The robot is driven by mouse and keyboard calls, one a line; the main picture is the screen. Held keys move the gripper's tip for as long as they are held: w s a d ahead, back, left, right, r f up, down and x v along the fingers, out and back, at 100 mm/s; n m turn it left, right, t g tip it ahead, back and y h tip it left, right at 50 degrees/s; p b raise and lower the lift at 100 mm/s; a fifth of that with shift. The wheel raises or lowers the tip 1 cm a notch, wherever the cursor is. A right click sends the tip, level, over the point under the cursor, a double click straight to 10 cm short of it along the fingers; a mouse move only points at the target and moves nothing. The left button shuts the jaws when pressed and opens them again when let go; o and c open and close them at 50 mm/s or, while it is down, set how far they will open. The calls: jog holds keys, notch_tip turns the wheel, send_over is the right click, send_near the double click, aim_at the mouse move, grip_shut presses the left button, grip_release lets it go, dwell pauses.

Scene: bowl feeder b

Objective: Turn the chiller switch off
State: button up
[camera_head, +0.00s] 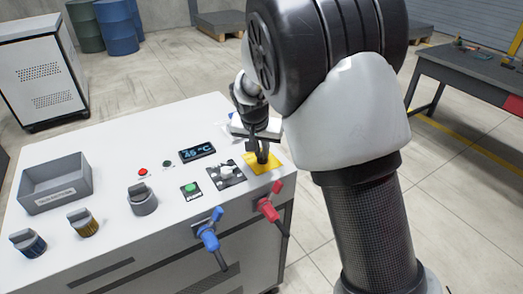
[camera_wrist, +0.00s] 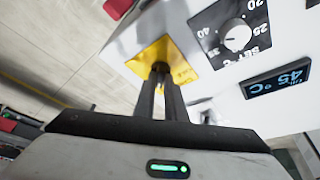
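The chiller switch (camera_wrist: 160,67) is a small dark part at the middle of a yellow plate (camera_wrist: 140,66) on the chiller's white top. In the head view the yellow plate (camera_head: 274,158) lies right of the white dial, and my gripper hides most of the switch. My gripper (camera_head: 262,158) points down onto the plate. In the wrist view its two dark fingers (camera_wrist: 161,78) are close together, with their tips at the switch and seemingly closed around it. The fingers cover the switch's handle, so its turned position cannot be read.
A temperature dial (camera_head: 226,171) and a display reading 45 °C (camera_head: 197,152) sit left of the plate. A green button (camera_head: 190,188), blue valve (camera_head: 208,236) and red valve (camera_head: 270,207) are nearby. A grey bin (camera_head: 57,187) and several knobs stand further left.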

jog(key=shift+n, duration=0.3)
grip_shut()
jog(key=shift+d+n+y, duration=0.2)
jog(key=shift+n+y, duration=0.2)
jog(key=shift+n, duration=0.4)
jog(key=n, duration=0.1)
jog(key=n+y, duration=0.1)
jog(key=n, duration=0.1)
jog(key=shift+d+n, duration=0.2)
jog(key=shift+n, duration=0.1)
jog(key=n, duration=0.1)
jog(key=n+g+y+p, duration=0.1)
jog(key=n, duration=0.1)
jog(key=n+y, duration=0.1)
jog(key=n, duration=0.1)
jog(key=shift+w+d+r, duration=0.1)
jog(key=shift+w+d, duration=0.1)
jog(key=shift+w, duration=0.05)
jog(key=n+g+p, duration=0.1)
jog(key=n, duration=0.1)
jog(key=n+y, duration=0.1)
jog(key=n, duration=0.1)
jog(key=shift+w+n+g+p, duration=0.15)
jog(key=shift+n+g+p, duration=0.15)
jog(key=shift+g+p, duration=0.1)
jog(key=shift+w+d+n+g+p, duration=0.1)
jog(key=shift+n+g+p, duration=0.4)
jog(key=shift+n, duration=0.8)
